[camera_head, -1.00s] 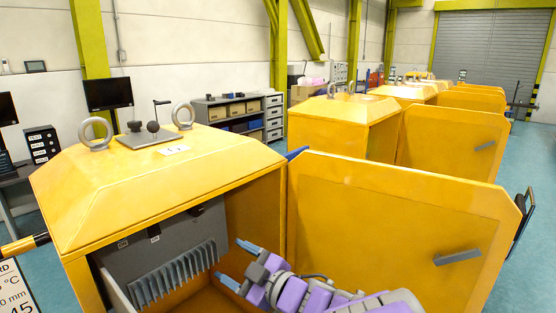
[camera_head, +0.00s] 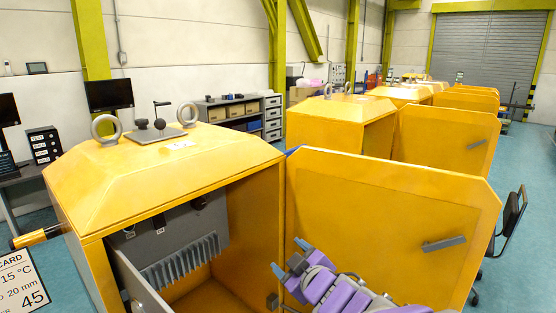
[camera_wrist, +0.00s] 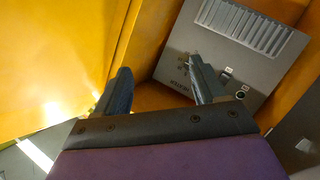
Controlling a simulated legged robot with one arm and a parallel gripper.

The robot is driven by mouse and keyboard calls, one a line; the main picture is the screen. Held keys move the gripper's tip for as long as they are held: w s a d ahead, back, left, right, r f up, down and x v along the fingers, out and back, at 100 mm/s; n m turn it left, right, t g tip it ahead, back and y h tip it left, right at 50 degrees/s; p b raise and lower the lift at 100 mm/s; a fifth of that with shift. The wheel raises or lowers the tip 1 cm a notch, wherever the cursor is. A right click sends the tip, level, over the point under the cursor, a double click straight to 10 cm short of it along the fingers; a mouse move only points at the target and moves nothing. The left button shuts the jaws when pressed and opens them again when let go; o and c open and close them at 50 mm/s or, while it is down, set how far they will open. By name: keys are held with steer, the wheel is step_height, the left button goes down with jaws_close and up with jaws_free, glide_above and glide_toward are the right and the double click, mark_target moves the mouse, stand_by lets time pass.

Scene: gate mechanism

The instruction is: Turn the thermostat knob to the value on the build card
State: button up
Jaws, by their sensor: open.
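The build card (camera_head: 22,281) is at the left edge of the head view, partly cut off. It reads 15 °C, 20 mm and 45. A grey panel (camera_wrist: 245,57) with a grille is inside the open yellow cabinet. In the wrist view it bears a small switch (camera_wrist: 226,72), a round dark control (camera_wrist: 240,95) and lettering partly covered by a finger. I cannot tell which control is the thermostat knob; dial-like marks show beside the finger. My gripper (camera_head: 289,257) is open and empty, in front of the cabinet's right side and door, apart from the panel.
The open yellow door (camera_head: 385,215) stands right of the cabinet (camera_head: 165,175), behind my arm. A grey inner flap (camera_head: 140,280) stands at the opening's left. More yellow cabinets (camera_head: 340,120) line up behind. A chair (camera_head: 510,215) is at the right.

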steer(key=s+d+f+m+g+h, duration=0.35)
steer(key=s+d, duration=0.25)
steer(key=d, duration=0.2)
steer(key=s+d+f+m+g+h, duration=0.25)
steer(key=s+d+m+h, duration=0.25)
steer(key=d, duration=0.3)
steer(key=s+a+f+m+g+y, duration=0.1)
steer(key=s+g, duration=0.3)
steer(key=s, duration=0.8)
steer(key=s+a+f+m+g+y, duration=0.1)
steer(key=s+a+f+m+g, duration=0.1)
steer(key=s, duration=1.1)
step_height(320, 180, down, 2)
steer(key=a+g, duration=0.1)
steer(key=g, duration=0.2)
steer(key=shift+s+a+g+y, duration=0.2)
steer(key=shift+a+g+y, duration=0.1)
steer(key=shift+a+y, duration=0.1)
